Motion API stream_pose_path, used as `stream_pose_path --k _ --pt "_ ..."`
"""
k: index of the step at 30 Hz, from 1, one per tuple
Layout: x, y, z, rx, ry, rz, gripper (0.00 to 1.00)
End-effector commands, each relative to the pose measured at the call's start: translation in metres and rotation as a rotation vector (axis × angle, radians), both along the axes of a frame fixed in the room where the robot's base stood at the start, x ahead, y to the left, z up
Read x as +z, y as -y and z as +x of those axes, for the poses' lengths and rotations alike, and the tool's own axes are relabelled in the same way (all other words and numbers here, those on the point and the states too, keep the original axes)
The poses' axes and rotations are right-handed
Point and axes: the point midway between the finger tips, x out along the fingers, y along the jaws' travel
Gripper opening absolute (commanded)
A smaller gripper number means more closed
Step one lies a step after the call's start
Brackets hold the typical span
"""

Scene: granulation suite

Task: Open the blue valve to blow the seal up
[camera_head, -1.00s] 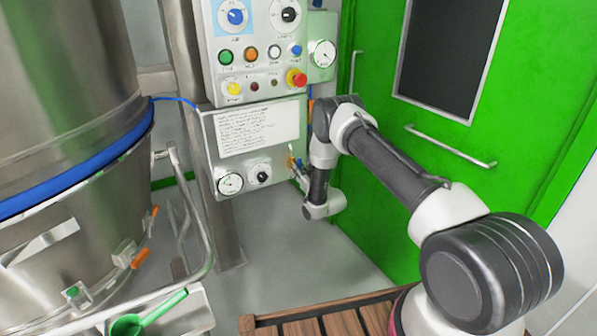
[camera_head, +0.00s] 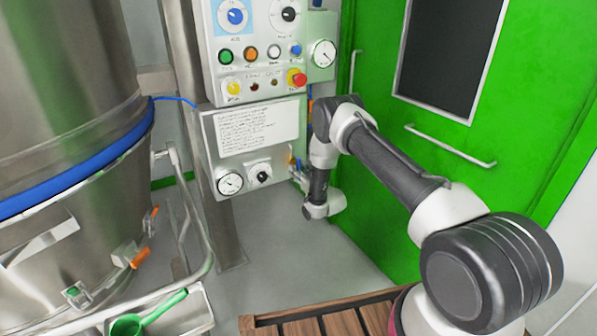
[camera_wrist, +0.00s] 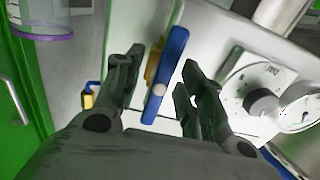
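The blue valve handle (camera_wrist: 166,80) is a long flat lever with a pale round pivot and a yellow body behind it, in the wrist view. My gripper (camera_wrist: 158,82) is open, with one dark finger on each side of the handle. A gap shows on both sides, so it does not appear to be gripped. In the head view my gripper end is small beside the lower panel's right edge, and the valve there is too small to make out clearly. The blue seal band (camera_head: 85,170) runs around the steel vessel at the left.
The lower panel (camera_head: 254,185) carries a label sheet, a pressure gauge (camera_head: 230,183) and a black knob (camera_head: 260,173). The upper control panel (camera_head: 262,60) has buttons and a red stop button. A green door (camera_head: 385,190) with a handle bar stands close behind my arm.

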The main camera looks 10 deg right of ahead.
Motion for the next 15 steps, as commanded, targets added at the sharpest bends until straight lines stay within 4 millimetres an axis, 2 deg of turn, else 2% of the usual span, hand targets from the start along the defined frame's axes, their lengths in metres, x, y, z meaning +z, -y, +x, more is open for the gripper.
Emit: stream_pose_path --k 8,11,15 --pt "0.0 0.002 -0.006 0.0 0.0 0.001 0.39" --pt "0.0 0.007 -0.02 0.0 -0.001 0.001 0.39" --pt "0.0 0.017 -0.05 -0.001 -0.002 0.0 0.39"
